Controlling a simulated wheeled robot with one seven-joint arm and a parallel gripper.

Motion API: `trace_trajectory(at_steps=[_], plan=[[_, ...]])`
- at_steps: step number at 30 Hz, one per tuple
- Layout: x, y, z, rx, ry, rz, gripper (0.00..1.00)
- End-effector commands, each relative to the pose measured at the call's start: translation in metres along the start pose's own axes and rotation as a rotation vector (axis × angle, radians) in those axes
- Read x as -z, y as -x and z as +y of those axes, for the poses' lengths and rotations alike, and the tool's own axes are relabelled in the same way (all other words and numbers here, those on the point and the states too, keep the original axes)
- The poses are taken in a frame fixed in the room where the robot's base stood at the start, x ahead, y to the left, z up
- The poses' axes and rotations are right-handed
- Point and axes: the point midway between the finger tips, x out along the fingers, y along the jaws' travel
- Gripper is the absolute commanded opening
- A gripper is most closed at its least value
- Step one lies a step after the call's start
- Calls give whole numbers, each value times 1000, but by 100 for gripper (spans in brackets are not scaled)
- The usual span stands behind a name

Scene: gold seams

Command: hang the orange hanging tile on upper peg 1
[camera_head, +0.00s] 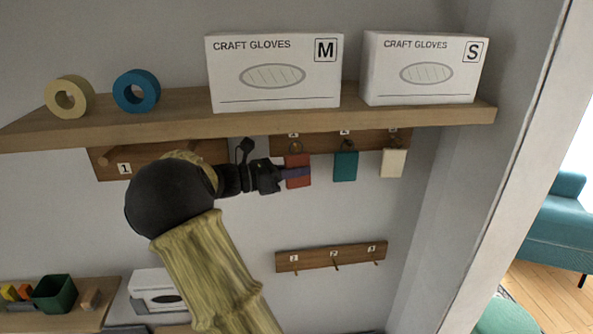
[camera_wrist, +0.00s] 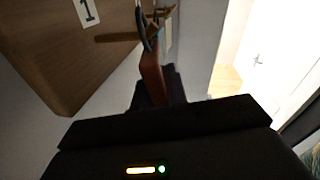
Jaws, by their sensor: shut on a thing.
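The orange hanging tile (camera_head: 299,181) is upright below the left end of the upper peg rail (camera_head: 368,141), and it also shows in the wrist view (camera_wrist: 152,76). My gripper (camera_head: 291,174) is shut on the tile from the left; its dark fingers (camera_wrist: 157,94) show in the wrist view. The tile's dark ring (camera_wrist: 147,30) stands above it, close to the leftmost upper peg. I cannot tell whether the ring is around that peg. The shelf partly hides the rail's number labels.
A teal tile (camera_head: 345,167) and a cream tile (camera_head: 393,163) hang to the right. A lower peg rail (camera_head: 332,257) is bare. A board labelled 1 (camera_head: 112,164) is at left. The shelf (camera_head: 180,119) above carries two glove boxes and two rolls.

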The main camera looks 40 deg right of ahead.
Motion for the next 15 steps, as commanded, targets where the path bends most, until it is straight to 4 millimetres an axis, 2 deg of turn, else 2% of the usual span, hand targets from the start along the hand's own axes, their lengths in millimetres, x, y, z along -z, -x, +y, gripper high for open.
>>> trace_trajectory(at_steps=[15], plan=[[0, -1, 5, 1, 0, -1, 0]])
